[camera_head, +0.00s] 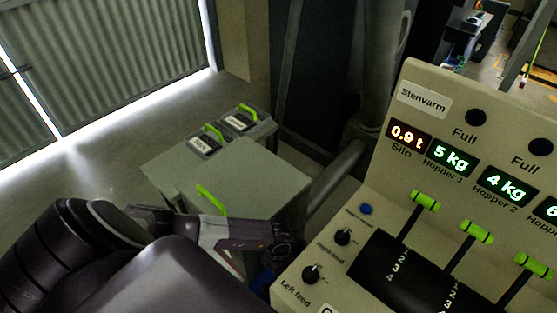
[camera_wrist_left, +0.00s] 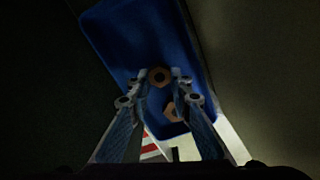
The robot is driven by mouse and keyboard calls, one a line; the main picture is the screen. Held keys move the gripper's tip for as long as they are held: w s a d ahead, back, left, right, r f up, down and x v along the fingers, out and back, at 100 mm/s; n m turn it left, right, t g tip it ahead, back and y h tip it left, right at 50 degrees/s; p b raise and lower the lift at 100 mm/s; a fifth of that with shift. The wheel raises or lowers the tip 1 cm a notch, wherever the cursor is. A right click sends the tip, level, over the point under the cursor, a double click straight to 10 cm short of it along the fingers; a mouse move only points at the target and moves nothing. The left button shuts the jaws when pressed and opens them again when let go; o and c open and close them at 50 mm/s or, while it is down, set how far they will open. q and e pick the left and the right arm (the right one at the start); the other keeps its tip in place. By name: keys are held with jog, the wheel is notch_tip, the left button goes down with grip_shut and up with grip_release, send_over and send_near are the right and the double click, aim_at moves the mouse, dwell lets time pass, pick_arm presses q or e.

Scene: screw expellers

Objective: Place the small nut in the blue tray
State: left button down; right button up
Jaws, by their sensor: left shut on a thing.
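The blue tray (camera_wrist_left: 125,35) fills the upper middle of the left wrist view, below my left gripper (camera_wrist_left: 161,78). Only a small blue part of it shows in the head view (camera_head: 262,281), beside the control panel. My left gripper is shut on a brown nut (camera_wrist_left: 159,76), held between the fingertips over the tray. A second brown nut (camera_wrist_left: 172,112) lies in the tray near its lower end. In the head view my left gripper (camera_head: 284,244) points right and the held nut cannot be made out. My right gripper is not in view.
A beige control panel (camera_head: 330,285) with knobs and green-handled levers (camera_head: 425,201) stands close to the right of my left gripper. A grey cabinet (camera_head: 260,175) with green handles stands behind. Open floor (camera_head: 100,160) lies at the left.

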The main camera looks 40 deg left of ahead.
pick_arm(q)
jog(key=c, duration=2.2)
grip_release()
jog(key=shift+f, duration=0.15)
jog(key=o, duration=0.5)
jog(key=shift+c, duration=0.2)
jog(key=shift+r, duration=0.2)
notch_tip(320, 180, up, 12)
jog(key=b, duration=0.1)
jog(key=shift+b, duration=0.3)
